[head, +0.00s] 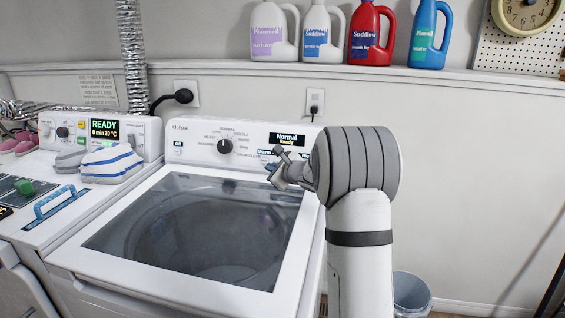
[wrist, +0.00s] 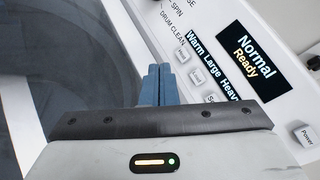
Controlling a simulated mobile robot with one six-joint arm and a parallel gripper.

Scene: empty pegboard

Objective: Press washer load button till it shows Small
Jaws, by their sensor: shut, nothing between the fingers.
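The white washer (head: 190,210) stands in the middle of the head view. Its main display (wrist: 245,62) reads Normal, Ready. The settings strip (wrist: 212,68) reads Warm, Large, Heavy. The load button (wrist: 197,76) is a small white button below Large, between two others. My gripper (head: 277,168) is shut and empty, in front of the right part of the washer's panel. In the wrist view its blue-grey fingertips (wrist: 157,72) appear just left of the load button. I cannot tell whether they touch the panel. My arm hides the panel's right end in the head view.
A round dial (head: 225,146) is left of the display, and a power button (wrist: 306,135) is right of the strip. Detergent bottles (head: 370,35) line the ledge above. Space above the washer lid is clear.

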